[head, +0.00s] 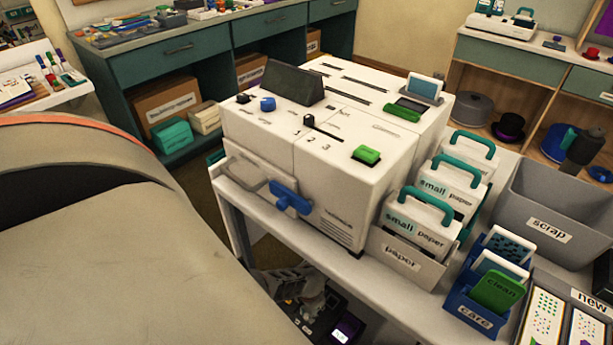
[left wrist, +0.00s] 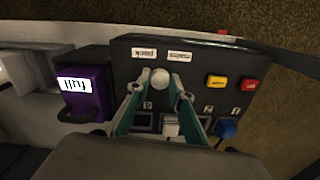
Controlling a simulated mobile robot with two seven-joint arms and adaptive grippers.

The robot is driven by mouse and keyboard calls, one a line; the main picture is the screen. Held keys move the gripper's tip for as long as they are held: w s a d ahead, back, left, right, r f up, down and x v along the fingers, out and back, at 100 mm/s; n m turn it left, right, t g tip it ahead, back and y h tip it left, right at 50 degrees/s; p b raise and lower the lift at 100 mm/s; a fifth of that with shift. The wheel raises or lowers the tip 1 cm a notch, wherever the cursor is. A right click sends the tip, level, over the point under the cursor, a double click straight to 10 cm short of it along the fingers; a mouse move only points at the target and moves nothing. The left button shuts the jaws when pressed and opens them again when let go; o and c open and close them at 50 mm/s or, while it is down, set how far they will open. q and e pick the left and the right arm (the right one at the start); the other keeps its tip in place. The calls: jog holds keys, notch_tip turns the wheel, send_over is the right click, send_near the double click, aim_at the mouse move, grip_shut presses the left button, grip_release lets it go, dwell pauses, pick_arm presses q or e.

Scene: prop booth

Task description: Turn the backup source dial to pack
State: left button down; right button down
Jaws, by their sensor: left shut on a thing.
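The dark control panel (left wrist: 195,75) fills the middle of the left wrist view, upside down. A round pale knob (left wrist: 158,77), apparently the backup source dial, is on it between my left fingertips. My left gripper (left wrist: 160,82) is shut on this knob, with teal fingers on either side. Two white labels are beyond the knob; the left one (left wrist: 143,53) appears to read "pack", the right one (left wrist: 180,55) is too small to read. The knob's pointer direction cannot be told. In the head view the left gripper (head: 312,300) is low beside the table, partly hidden. My right gripper is not in view.
The panel also carries yellow (left wrist: 217,81), red (left wrist: 250,85) and blue (left wrist: 226,128) controls and a white one (left wrist: 170,127). A purple pack labelled "full" (left wrist: 88,103) is beside it. The white machine (head: 350,190) stands on the table above my left gripper.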

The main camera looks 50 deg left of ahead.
pick_arm(q)
jog(key=shift+n, duration=0.6)
jog(key=c, duration=1.8)
grip_release()
jog(key=shift+r, duration=0.1)
jog(key=shift+r, duration=5.9)
jog(key=shift+d, duration=0.1)
